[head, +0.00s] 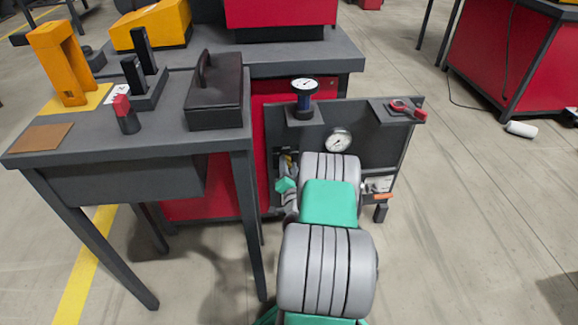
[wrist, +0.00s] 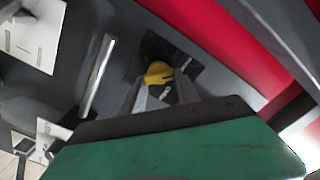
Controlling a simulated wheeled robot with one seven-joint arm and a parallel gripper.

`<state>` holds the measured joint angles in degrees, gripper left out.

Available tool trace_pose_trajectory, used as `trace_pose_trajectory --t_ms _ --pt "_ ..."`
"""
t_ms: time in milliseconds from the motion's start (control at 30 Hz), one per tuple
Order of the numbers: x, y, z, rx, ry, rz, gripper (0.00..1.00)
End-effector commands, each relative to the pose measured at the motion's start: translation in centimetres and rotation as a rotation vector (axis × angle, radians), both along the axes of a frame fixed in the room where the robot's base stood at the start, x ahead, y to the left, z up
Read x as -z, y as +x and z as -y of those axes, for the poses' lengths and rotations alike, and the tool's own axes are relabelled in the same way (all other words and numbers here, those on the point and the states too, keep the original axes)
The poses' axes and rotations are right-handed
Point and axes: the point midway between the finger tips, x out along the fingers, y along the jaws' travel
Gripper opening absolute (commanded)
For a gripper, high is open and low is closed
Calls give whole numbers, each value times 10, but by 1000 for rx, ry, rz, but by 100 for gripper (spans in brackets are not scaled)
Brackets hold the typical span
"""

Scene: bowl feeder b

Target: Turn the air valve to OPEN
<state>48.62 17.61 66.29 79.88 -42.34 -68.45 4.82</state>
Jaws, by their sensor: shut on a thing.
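The air valve's yellow handle (wrist: 158,73) shows in the wrist view, in front of a dark square recess or plate on the dark grey panel (head: 378,140). My gripper (wrist: 163,92) has its fingers at the handle and is shut on it. In the head view my gripper (head: 287,170) is at the panel's lower left, mostly hidden by my grey and green arm. A little yellow shows there beside it. The handle's exact angle and any OPEN mark cannot be made out.
A round gauge (head: 338,140) is on the panel. Another gauge (head: 303,88) and a red-handled tool (head: 405,107) are on top. A silver bar (wrist: 97,75) runs left of the handle.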

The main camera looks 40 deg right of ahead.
Motion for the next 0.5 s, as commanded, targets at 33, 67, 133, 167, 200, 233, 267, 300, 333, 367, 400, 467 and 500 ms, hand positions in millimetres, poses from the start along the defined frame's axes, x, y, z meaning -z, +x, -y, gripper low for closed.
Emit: trace_pose_trajectory --t_ms 33,67,133,167,200,233,267,300,333,367,400,467,500 --pt "0 -1 1 4 -1 1 0" --pt "0 -1 1 4 2 3 0" --pt "0 -2 1 5 11 8 0" --pt "0 -2 1 6 16 12 0" --pt "0 -2 1 5 24 17 0" --pt "0 -2 1 6 32 24 0" --pt "0 -2 1 6 41 30 0" --pt "1 -2 1 5 57 39 0" --pt "1 -2 1 6 69 48 0" --pt "1 -2 1 6 83 58 0" --pt "1 -2 1 5 102 70 0" --pt "1 -2 1 5 136 94 0" --pt "2 -2 1 5 162 112 0"
